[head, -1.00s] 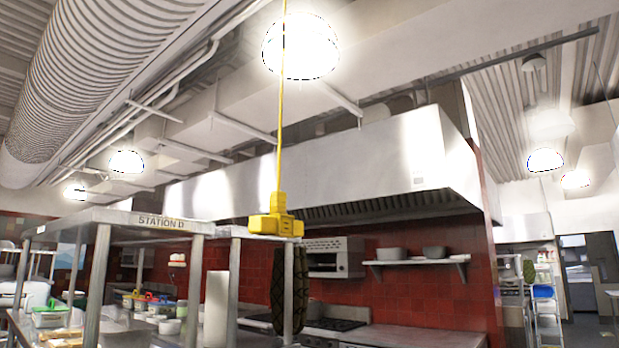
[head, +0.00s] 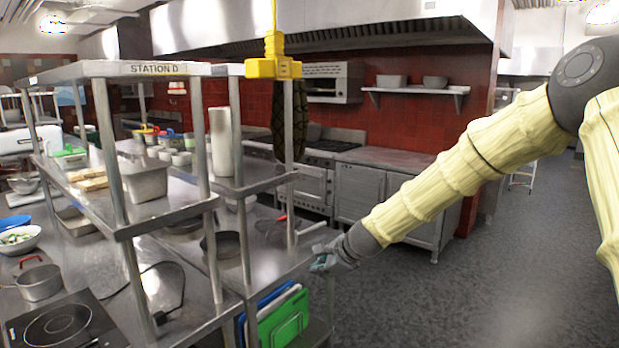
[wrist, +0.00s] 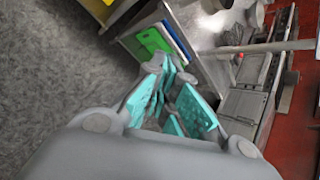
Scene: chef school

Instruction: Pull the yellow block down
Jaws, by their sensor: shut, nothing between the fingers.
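The yellow block (head: 273,68) hangs on a yellow cord (head: 274,18) at the top middle of the head view, beside the right end of the Station D shelf. A dark, textured long object hangs just below it. My gripper (head: 322,264) is well below the block and a little to its right, near the right end of the steel counter. It is apart from the block and holds nothing. In the wrist view its teal-padded fingers (wrist: 168,75) are shut.
The steel Station D shelf rack (head: 124,68) fills the left, with posts near the block. Green and blue boards (head: 283,318) stand under the counter below my gripper. A stove and oven (head: 310,180) line the red wall. Grey floor (head: 450,290) is clear at right.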

